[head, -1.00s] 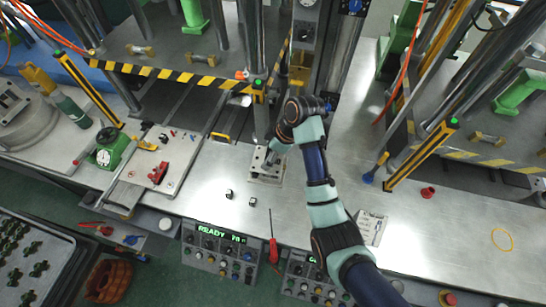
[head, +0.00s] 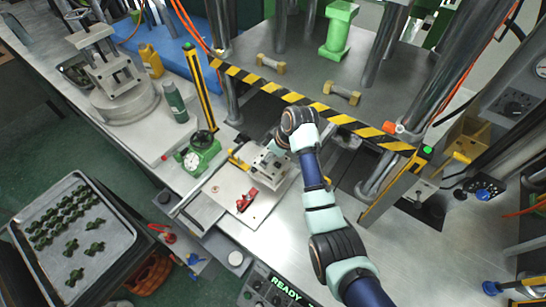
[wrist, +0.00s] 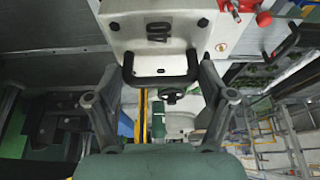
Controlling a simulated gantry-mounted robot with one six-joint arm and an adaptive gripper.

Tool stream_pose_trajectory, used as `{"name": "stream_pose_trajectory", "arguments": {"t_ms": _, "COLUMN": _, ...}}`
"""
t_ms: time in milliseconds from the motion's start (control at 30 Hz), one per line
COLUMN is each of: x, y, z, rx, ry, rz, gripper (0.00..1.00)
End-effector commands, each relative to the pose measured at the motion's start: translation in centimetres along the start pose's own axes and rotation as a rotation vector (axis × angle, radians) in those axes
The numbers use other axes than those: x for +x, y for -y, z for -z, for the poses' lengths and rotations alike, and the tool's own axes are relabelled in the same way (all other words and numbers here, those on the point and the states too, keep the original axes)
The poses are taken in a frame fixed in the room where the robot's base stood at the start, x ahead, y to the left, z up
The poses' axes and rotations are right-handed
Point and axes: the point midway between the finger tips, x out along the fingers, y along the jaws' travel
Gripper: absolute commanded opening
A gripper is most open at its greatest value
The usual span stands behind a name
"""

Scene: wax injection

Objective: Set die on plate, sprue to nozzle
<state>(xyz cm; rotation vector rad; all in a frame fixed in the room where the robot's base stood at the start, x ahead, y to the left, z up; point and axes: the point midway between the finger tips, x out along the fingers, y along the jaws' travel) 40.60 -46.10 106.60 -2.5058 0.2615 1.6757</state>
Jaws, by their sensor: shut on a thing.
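The die (head: 270,164) is a pale metal block with dark holes in its face. My gripper (wrist: 160,72) is shut on this handle, one finger at each side. In the head view my gripper (head: 278,150) is partly hidden by my wrist. The die is at the upper right part of the white plate (head: 228,187); I cannot tell whether it touches the plate. I cannot make out the nozzle or the sprue.
A red toggle clamp (head: 247,200) stands on the plate near the die. A striped press edge (head: 300,98) lies behind. A tray of dark parts (head: 72,235) is at lower left. Bare bench lies to the right.

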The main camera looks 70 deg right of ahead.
Motion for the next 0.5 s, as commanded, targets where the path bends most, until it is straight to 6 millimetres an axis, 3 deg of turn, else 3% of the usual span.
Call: {"name": "stream_pose_trajectory", "arguments": {"t_ms": 500, "x": 1.1, "y": -0.2, "z": -0.2, "rx": 0.008, "ry": -0.005, "rz": -0.007, "gripper": 0.12}}
